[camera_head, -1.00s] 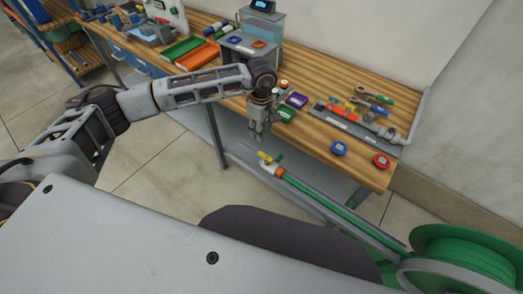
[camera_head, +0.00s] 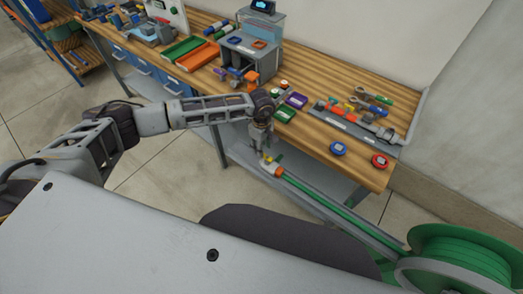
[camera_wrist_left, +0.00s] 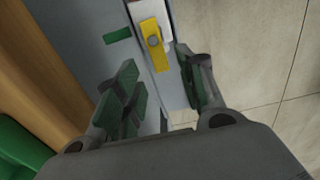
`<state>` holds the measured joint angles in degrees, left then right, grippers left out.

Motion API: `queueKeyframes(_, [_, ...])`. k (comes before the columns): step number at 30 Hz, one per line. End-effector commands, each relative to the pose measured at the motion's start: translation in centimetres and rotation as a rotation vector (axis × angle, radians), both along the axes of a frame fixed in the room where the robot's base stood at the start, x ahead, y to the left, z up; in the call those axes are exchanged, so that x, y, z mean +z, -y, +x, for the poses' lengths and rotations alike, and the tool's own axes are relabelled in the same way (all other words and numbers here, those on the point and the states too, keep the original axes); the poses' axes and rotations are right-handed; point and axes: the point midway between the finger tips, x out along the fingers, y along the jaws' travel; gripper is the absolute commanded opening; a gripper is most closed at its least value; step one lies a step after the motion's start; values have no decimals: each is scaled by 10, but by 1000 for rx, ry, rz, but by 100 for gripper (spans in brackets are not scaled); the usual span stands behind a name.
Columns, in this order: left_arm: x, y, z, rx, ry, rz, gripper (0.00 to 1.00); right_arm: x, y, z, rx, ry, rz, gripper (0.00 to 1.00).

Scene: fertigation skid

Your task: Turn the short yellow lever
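A short yellow lever (camera_wrist_left: 153,45) on a white and red fitting shows at the top of the left wrist view, ahead of the fingertips and roughly between their lines. In the head view the yellow lever (camera_head: 277,159) sits at the end of the green hose, in front of the bench, partly hidden by my gripper. My left gripper (camera_head: 264,158) points down right beside it. In the left wrist view the gripper (camera_wrist_left: 160,88) is open, its fingers apart with nothing between them. I cannot see contact with the lever. My right gripper is not in view.
The green hose (camera_head: 315,203) runs along a grey rail to a green reel (camera_head: 462,258) at lower right. The wooden bench (camera_head: 310,144) stands behind, holding a pipe assembly (camera_head: 345,121) and blue and red round pieces.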

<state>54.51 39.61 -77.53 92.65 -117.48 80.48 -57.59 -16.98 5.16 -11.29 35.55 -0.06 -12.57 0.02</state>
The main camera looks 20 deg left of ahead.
Motion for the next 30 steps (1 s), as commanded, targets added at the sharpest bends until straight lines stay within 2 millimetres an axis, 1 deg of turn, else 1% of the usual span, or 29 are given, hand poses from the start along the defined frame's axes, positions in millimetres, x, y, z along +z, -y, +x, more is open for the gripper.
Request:
queueKeyframes(3, [-15,1,-1,-1,-2,1,39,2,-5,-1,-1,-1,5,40])
queueKeyframes(9, [-31,0,0,0,-1,0,39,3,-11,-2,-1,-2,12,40])
queueKeyframes(14, [-36,0,0,0,-1,0,39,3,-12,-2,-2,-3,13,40])
queueKeyframes(21, [-36,0,0,0,-1,0,39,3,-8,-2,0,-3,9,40])
queueKeyframes(22, [-36,0,0,0,-1,0,38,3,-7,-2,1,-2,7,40])
queueKeyframes(23, [-36,0,0,0,-1,0,34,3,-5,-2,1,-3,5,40])
queueKeyframes(30, [-36,0,0,0,0,0,3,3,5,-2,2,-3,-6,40])
